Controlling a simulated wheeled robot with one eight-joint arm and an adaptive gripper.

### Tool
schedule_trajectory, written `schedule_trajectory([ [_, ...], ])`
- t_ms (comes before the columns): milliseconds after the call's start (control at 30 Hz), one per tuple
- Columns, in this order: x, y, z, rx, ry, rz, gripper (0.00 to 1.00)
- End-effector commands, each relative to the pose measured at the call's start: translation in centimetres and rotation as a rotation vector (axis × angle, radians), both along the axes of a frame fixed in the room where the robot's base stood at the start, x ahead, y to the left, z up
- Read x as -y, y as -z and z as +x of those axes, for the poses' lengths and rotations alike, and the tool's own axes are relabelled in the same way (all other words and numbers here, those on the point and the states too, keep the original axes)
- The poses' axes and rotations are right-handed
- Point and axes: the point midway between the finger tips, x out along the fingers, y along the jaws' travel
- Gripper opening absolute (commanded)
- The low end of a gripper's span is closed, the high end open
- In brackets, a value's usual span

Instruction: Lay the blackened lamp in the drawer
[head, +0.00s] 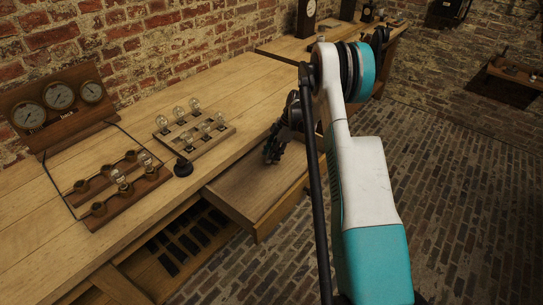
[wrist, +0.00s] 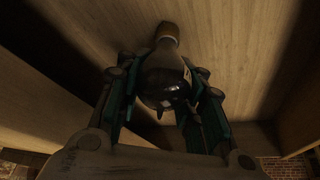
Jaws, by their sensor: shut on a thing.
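My gripper (head: 272,152) is over the open drawer (head: 236,196), low and near its inside end by the bench. In the wrist view its fingers (wrist: 168,100) are shut around a dark glass bulb with a brass-coloured cap, the blackened lamp (wrist: 165,68). The lamp's cap points away from the palm, toward the drawer's wooden bottom. I cannot tell whether the lamp touches the bottom. In the head view the lamp is hidden by the gripper. The part of the drawer bottom that shows is bare.
A wooden rack of clear lamps (head: 195,135) stands on the bench, with a black knob-like object (head: 182,167) beside it. A socket board (head: 118,190) with a few lamps and a gauge panel (head: 58,103) are at the left. Dark pieces (head: 185,243) lie below the bench.

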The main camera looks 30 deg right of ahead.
Motion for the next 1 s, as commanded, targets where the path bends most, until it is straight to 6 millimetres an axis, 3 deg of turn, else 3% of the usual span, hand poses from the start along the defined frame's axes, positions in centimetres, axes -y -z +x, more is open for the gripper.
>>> schedule_trajectory([
  [333, 0.0, 0.3, 0.0, 0.000, 0.000, 0.000, 0.03],
  [367, 0.0, 0.2, 0.0, 0.000, 0.000, 0.000, 0.38],
  [433, 0.0, 0.2, 0.0, 0.000, 0.000, 0.000, 0.54],
  [833, 0.0, -0.1, 0.0, 0.000, 0.000, 0.000, 0.56],
  [1000, 0.7, -2.0, -0.2, 0.000, 0.001, 0.000, 0.56],
])
